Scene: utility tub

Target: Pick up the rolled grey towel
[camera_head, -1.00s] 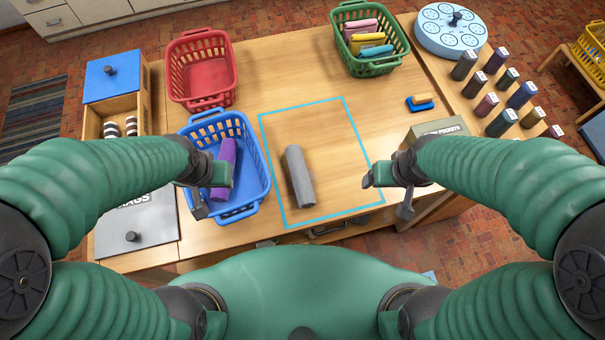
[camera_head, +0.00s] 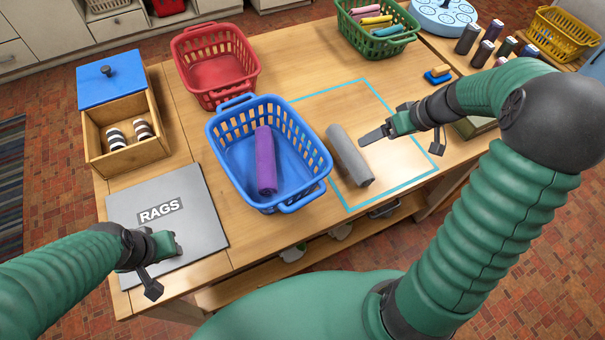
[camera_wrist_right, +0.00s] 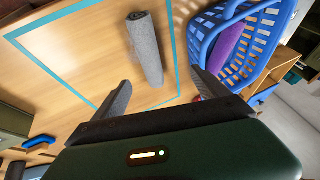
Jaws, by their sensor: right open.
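The rolled grey towel (camera_head: 350,157) lies on the table inside a blue taped outline (camera_head: 412,185). It also shows in the right wrist view (camera_wrist_right: 146,50), ahead of the gap between the two fingers. My right gripper (camera_head: 402,139) is open and empty, just to the right of the towel. In the right wrist view my right gripper (camera_wrist_right: 162,88) has its fingers wide apart, and the towel is not between them. My left gripper (camera_head: 158,266) is open and empty, by the front of the grey RAGS panel (camera_head: 195,222).
A blue basket (camera_head: 222,150) holding a purple roll (camera_head: 265,160) stands just left of the towel. A red basket (camera_head: 212,68) and a green basket (camera_head: 378,48) with several rolls stand farther back. A wooden box (camera_head: 95,150) stands at the left. The taped area is otherwise clear.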

